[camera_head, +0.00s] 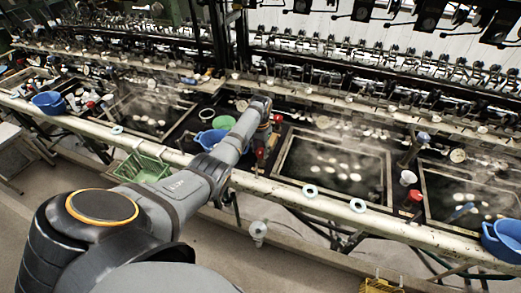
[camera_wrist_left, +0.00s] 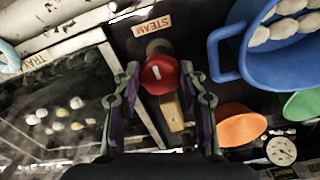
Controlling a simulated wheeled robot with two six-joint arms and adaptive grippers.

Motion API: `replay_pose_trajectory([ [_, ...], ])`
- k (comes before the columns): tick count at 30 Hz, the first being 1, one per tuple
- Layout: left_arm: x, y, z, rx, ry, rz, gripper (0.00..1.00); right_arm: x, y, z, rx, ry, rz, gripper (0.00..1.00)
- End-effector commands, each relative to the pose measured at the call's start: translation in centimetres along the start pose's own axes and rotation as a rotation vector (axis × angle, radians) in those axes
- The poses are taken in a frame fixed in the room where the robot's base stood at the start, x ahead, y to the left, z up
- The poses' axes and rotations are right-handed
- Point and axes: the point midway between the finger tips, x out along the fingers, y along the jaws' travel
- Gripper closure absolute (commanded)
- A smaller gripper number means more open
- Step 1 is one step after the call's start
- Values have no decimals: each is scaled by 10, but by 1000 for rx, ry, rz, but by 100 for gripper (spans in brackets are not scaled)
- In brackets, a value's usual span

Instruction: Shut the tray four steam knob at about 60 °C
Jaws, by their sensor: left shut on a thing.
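The red steam knob (camera_wrist_left: 159,74) with a short white mark sits between the two fingers of my left gripper (camera_wrist_left: 160,88) in the left wrist view. The gripper is shut on it. A "STEAM" label (camera_wrist_left: 152,27) is just above the knob. A round white dial (camera_wrist_left: 281,151) is at the lower right; its reading is too small to tell. A "TRAY" label (camera_wrist_left: 20,62) is at the left, its number not legible. In the head view my left gripper (camera_head: 263,138) reaches down beside the steaming basin (camera_head: 285,150), partly hidden by its own wrist. My right gripper is not in view.

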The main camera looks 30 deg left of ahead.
Motion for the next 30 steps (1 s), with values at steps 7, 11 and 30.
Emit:
replay_pose_trajectory([
  [7,-1,0,0,2,2,-1,56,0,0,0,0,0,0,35],
  [11,-1,0,0,1,1,-1,38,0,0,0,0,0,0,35],
  [30,-60,-1,-1,0,6,-2,35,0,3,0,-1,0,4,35],
])
